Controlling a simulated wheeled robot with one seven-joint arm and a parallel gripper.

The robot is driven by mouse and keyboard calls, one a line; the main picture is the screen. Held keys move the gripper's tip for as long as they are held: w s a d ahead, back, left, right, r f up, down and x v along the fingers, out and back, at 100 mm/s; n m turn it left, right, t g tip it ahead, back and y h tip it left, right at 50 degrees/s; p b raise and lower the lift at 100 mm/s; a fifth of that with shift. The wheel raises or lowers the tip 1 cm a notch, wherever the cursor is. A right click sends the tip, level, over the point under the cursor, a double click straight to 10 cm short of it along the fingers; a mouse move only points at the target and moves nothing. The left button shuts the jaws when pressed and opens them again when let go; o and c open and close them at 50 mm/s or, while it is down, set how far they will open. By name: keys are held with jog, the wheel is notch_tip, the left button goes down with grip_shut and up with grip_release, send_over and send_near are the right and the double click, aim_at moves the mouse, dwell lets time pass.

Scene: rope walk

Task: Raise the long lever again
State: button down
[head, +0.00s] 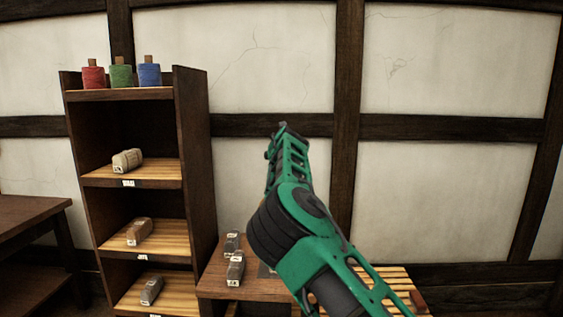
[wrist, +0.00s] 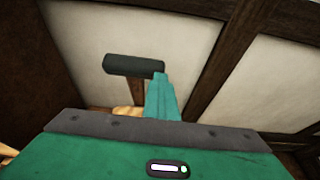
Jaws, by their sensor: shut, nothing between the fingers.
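My gripper (wrist: 162,92) shows in the wrist view as a narrow green taper beyond its wide green body. Its fingers are together, with nothing held. A dark grey bar (wrist: 130,66) lies crosswise at the fingertip and extends to the left. A brown upright piece shows under it. I cannot tell for sure whether this bar is part of the long lever, or whether the fingertip touches it. In the head view my green arm reaches up and away over a low wooden table (head: 218,286). No long lever can be made out there; my arm hides part of the table.
A dark wooden shelf unit (head: 192,160) at the left holds red (head: 93,77), green (head: 121,76) and blue (head: 149,75) spools on top, with wrapped bundles below. Two grey bundles (head: 235,268) lie on the low table. A dark table (head: 30,208) stands far left. A timber-framed wall closes the back.

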jog(key=d+v, duration=0.1)
jog(key=v, duration=1)
jog(key=shift+s+a+r+t, duration=0.25)
jog(key=shift+a+r+t, duration=0.05)
jog(key=shift+a, duration=0.15)
dwell(0.4)
jog(key=shift+d, duration=0.1)
